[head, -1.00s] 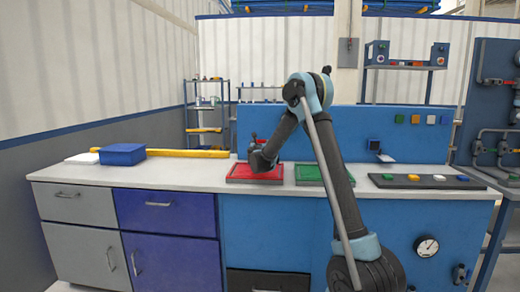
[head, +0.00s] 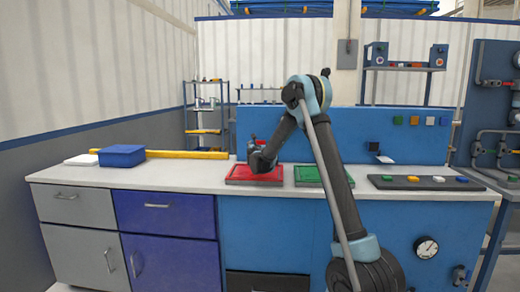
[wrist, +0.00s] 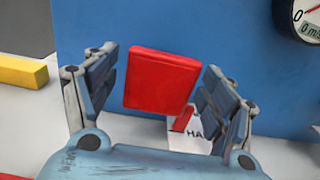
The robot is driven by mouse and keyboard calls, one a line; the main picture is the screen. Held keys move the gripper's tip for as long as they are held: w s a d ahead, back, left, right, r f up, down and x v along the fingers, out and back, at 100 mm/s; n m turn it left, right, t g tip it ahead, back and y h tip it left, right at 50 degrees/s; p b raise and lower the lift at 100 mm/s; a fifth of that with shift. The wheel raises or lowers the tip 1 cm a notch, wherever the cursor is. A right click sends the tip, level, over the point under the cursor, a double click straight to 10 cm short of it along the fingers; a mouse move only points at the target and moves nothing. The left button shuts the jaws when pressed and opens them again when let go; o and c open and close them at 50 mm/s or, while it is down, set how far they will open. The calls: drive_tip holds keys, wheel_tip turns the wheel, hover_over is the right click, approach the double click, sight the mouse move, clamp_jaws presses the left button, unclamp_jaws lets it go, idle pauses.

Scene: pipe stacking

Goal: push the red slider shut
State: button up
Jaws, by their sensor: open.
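A red block-shaped piece (wrist: 160,80), which I take to be the red slider, stands slightly tilted in front of a blue panel in the wrist view. My gripper (wrist: 160,92) is open, with one finger on each side of the red piece. A gap shows at the left finger; the right finger is close to the piece, and I cannot tell if it touches. In the head view my gripper (head: 253,144) is over the back of the red tray (head: 240,175), facing the blue back panel (head: 290,130). The slider is largely hidden there.
A white card (wrist: 190,140) with lettering and a red mark lies behind the right finger. A yellow bar (wrist: 22,71) is at left. A green tray (head: 308,175) sits right of the red tray. A blue box (head: 122,155) stands at the bench's left.

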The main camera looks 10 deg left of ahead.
drive_tip(key=s, duration=1.1)
drive_tip(key=s, duration=0.7)
drive_tip(key=w, duration=1.7)
drive_tip(key=c, duration=1.5)
drive_tip(key=shift+w, duration=2.25)
